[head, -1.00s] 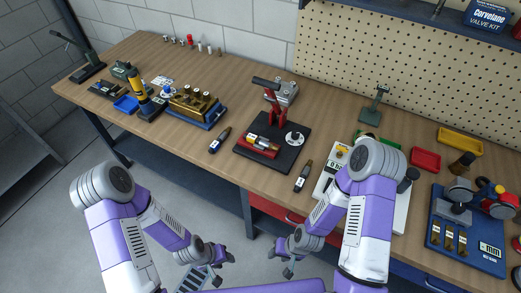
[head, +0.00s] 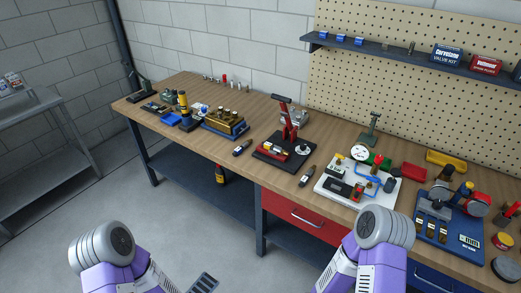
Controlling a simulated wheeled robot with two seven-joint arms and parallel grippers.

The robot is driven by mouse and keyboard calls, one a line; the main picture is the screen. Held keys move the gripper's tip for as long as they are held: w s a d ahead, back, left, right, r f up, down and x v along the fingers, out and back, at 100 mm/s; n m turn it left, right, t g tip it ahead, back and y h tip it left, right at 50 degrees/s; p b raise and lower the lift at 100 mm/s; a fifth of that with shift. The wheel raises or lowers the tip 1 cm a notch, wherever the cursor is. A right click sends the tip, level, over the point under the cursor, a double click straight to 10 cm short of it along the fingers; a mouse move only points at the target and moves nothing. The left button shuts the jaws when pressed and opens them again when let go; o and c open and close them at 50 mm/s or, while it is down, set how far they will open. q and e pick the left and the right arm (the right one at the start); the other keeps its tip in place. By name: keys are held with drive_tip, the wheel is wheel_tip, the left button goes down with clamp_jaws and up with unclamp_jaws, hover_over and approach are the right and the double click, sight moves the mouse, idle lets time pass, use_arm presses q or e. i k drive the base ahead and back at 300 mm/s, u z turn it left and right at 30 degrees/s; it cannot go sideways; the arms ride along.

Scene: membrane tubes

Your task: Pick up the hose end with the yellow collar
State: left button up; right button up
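I cannot make out a hose end with a yellow collar in the head view. A white test board (head: 335,192) on the bench carries a round gauge (head: 360,153), blue piping (head: 372,181) and a small yellow part (head: 364,170), too small to identify.
A long wooden bench (head: 222,145) runs along the wall. It bears a black stand with a red press (head: 290,125), a brass manifold (head: 226,122), a blue tool board (head: 450,237), a yellow tray (head: 446,158) and a red tray (head: 413,172). A grey rack (head: 38,105) stands at left.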

sight(268, 145)
drive_tip(key=u, duration=0.7)
drive_tip(key=i, duration=1.7)
drive_tip(key=z, duration=0.75)
